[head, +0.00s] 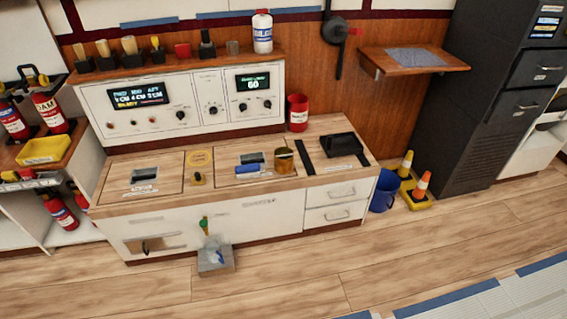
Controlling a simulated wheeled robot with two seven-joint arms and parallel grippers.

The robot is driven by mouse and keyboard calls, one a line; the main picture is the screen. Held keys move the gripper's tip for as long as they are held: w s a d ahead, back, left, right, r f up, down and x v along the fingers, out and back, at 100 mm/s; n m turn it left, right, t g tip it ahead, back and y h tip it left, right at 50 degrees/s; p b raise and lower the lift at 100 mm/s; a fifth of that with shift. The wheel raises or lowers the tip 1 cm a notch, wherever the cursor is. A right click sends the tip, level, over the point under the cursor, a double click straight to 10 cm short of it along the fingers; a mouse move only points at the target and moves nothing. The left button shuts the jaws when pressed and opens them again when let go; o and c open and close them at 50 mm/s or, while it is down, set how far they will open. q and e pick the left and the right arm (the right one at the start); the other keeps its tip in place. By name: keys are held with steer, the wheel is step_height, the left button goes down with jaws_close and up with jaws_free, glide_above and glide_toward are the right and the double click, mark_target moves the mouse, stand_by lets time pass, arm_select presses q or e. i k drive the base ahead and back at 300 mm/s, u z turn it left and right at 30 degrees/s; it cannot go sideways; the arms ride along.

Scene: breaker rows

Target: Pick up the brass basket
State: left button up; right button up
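A brass-coloured round container (284,163), which looks like the brass basket, stands upright on the wooden counter (232,192). It has a dark opening at the top and sits right of the blue and dark blocks. Neither of my grippers shows in the head view, and nothing is seen touching the basket.
A dark strip (304,157) and a black tray-like object (343,145) lie right of the basket. A red cup (298,112) stands behind it. The front floor is mostly open.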

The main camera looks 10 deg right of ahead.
mark_target(284, 160)
steer(key=u, duration=0.4)
steer(key=i, duration=0.4)
steer(key=u, duration=0.65)
steer(key=i, duration=0.9)
steer(key=z, duration=0.75)
steer(key=i, duration=0.5)
steer(key=z, duration=0.45)
